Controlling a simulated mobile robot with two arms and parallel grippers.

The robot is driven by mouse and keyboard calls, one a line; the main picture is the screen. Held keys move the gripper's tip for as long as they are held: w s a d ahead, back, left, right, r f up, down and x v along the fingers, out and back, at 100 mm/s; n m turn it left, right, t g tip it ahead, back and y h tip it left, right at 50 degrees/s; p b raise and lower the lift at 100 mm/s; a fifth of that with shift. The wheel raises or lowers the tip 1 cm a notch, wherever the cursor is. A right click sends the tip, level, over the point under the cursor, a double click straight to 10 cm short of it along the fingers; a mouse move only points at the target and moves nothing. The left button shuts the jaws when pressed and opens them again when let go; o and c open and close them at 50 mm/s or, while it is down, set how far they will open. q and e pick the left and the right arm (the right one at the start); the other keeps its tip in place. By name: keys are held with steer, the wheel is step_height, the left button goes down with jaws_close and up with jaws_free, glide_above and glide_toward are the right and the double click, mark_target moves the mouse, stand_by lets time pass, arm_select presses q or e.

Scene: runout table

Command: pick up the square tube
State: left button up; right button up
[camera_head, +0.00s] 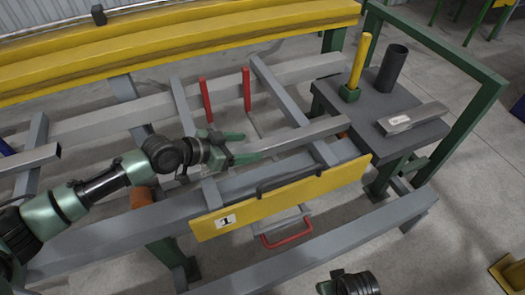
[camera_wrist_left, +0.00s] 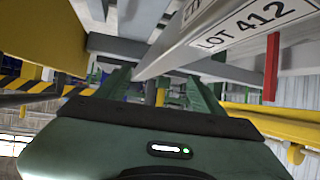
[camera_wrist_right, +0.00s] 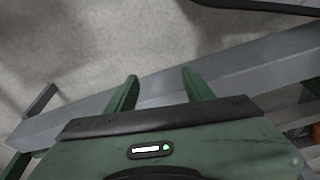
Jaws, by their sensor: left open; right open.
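The square tube (camera_head: 305,133) is a long light grey bar lying across the cross-bars of the runout table (camera_head: 315,145). In the left wrist view the tube (camera_wrist_left: 215,38) carries a white "LOT 412" label and slants from upper right towards the space between the fingertips. My left gripper (camera_head: 240,147) is open at the tube's left part, one green finger on each side in the picture. It also shows in the left wrist view (camera_wrist_left: 160,82). I cannot tell whether the fingers touch the tube. My right gripper (camera_wrist_right: 160,88) is open and empty above a grey beam.
Two red posts (camera_head: 246,90) stand behind the tube. A yellow panel marked 1 (camera_head: 285,202) runs along the front. The side table (camera_head: 372,103) at right holds a short labelled piece (camera_head: 413,118), a dark cylinder (camera_head: 391,68) and a yellow post (camera_head: 360,60). Yellow beams (camera_head: 180,40) run behind.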

mark_target(259, 146)
arm_select(q)
steer(key=x, duration=0.2)
steer(key=b+x, duration=0.1)
steer(key=x, duration=0.2)
steer(key=shift+w+f, duration=0.3)
steer(key=shift+w, duration=0.1)
arm_select(e)
steer(key=r, duration=0.3)
steer(key=shift+w+r, duration=0.15)
steer(key=shift+w, duration=0.1)
arm_select(q)
jaws_close()
steer(key=shift+s+f, duration=0.1)
stand_by(0.5)
